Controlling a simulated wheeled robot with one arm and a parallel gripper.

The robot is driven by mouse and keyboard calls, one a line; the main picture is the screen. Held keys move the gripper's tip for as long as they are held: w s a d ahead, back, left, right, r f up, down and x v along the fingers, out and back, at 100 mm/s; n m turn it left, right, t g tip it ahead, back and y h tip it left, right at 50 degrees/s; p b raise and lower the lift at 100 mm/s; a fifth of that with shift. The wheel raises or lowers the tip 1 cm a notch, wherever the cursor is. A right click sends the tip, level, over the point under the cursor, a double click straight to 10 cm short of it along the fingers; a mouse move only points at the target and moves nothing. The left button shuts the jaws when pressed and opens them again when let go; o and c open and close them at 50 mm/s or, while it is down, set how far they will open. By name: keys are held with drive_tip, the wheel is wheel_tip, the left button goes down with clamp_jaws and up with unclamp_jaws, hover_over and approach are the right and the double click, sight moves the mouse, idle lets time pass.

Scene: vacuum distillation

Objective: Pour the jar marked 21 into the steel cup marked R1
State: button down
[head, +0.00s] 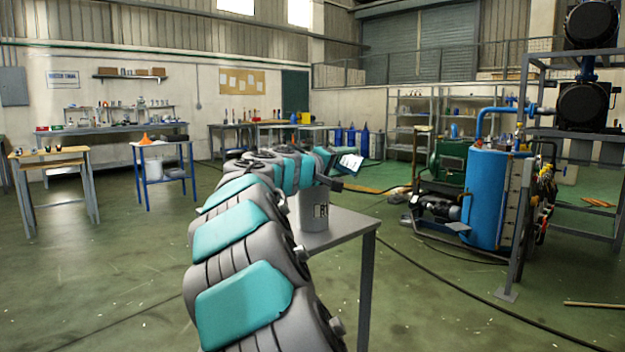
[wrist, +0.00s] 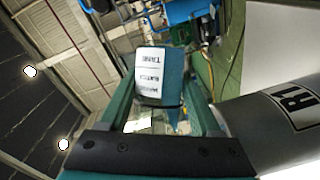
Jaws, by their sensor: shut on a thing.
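My gripper (head: 338,168) is shut on a small jar (head: 350,162). In the wrist view the jar (wrist: 174,72) is bluish with a white label between the two teal fingers (wrist: 158,108); its label has lines of text, and I cannot read a 21. In the head view the jar looks tilted, above and to the right of the steel cup. The steel cup (head: 313,212) stands upright on a grey table, partly behind my arm. In the wrist view the cup (wrist: 262,128) lies close at right, with its R1 mark showing. The jar's contents and the cup's inside are hidden.
The grey table (head: 345,228) has bare room to the cup's right. A blue tank (head: 490,200) with pipes and pumps stands farther right. A blue-framed table (head: 165,175) with an orange funnel stands at left. Cables and hoses cross the green floor.

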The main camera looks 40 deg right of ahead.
drive_tip(key=shift+r+n+p, duration=0.25)
drive_tip(key=shift+n+p, duration=0.15)
drive_tip(key=shift+p, duration=0.1)
idle(0.6)
drive_tip(key=shift+w+a+r+n+h, duration=0.45)
drive_tip(key=shift+w+n+h, duration=0.1)
drive_tip(key=shift+n, duration=0.25)
idle(1.2)
drive_tip(key=shift+w+f+n+t+h, duration=0.1)
drive_tip(key=shift+f+n+t+h, duration=0.2)
drive_tip(key=shift+n, duration=0.6)
idle(0.9)
drive_tip(key=shift+a, duration=0.1)
idle(0.4)
